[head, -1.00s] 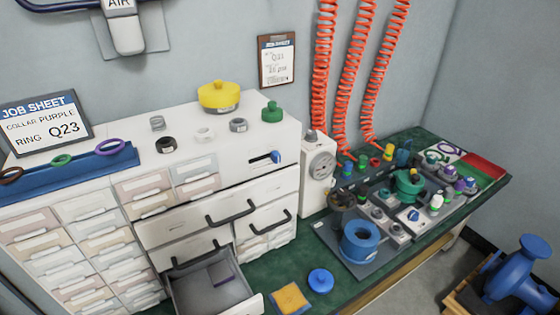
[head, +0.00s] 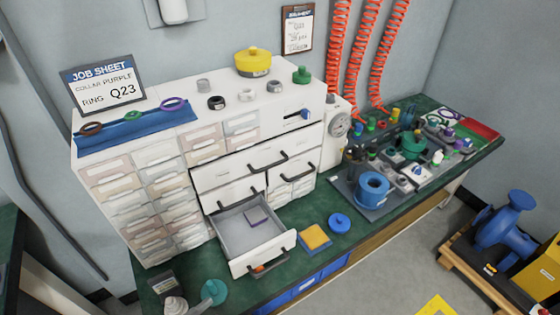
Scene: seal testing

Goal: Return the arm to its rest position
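Neither of my arms nor either gripper shows in the head view. A white cabinet (head: 270,131) with several small drawers stands on a green bench. A job sheet (head: 103,84) on the cabinet top reads collar purple, ring Q23. Brown, green and purple rings (head: 173,104) rest on a blue rack (head: 137,128) at the top left of the cabinet.
A yellow lidded pot (head: 253,63) and several small collars stand on the cabinet top. A blue flanged part (head: 372,187) and test fittings stand on the bench at right. A blue valve (head: 506,222) sits on a wooden pallet. Bare floor (head: 385,277) shows in front.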

